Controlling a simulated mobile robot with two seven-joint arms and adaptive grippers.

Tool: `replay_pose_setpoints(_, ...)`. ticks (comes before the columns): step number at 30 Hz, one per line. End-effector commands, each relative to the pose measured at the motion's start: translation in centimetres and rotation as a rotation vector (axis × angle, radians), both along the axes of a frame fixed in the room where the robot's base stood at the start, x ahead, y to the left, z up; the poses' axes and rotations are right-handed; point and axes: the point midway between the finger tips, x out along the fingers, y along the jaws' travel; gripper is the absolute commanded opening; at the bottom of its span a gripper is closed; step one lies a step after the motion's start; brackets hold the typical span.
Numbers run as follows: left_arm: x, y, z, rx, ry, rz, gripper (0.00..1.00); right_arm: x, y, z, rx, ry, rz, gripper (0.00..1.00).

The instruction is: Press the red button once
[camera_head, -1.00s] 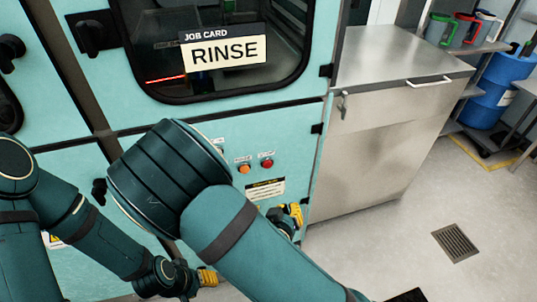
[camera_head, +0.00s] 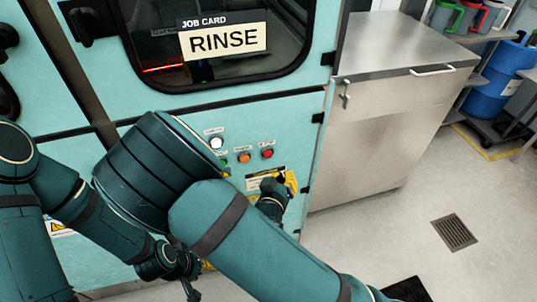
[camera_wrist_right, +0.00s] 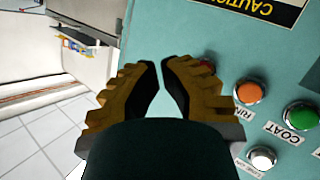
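The red button (camera_head: 267,153) is a small round dome at the right end of a row on the teal machine panel (camera_head: 240,128). In the right wrist view the red button (camera_wrist_right: 207,63) is partly hidden behind a yellow-black finger. My right gripper (camera_head: 288,184) is in front of the panel, below and right of the button in the head view. In the wrist view my right gripper (camera_wrist_right: 157,64) has its fingertips nearly together, with nothing between them. Contact with the button cannot be seen. My left gripper (camera_head: 198,272) is low in front of the machine, its fingers mostly hidden.
An orange button (camera_head: 243,157), a green button (camera_wrist_right: 300,116) and a white button (camera_head: 217,142) sit close to the red one. A yellow-black caution label (camera_head: 262,178) is below. A steel cabinet (camera_head: 375,140) stands to the right. The floor in front is clear.

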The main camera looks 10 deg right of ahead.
Motion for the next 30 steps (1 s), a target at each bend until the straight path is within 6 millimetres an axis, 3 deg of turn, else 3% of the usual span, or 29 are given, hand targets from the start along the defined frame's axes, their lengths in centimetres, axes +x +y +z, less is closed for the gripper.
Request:
replay_pose_setpoints(12,-0.1,0.0,0.3,0.0,0.002,-0.001,0.47,4.6,0.1,0.0,0.0,0.0,-0.001,0.0)
replay_pose_setpoints(30,-0.1,0.0,0.3,0.0,0.002,-0.001,0.47,5.3,0.2,0.0,-0.001,0.001,0.0,0.0)
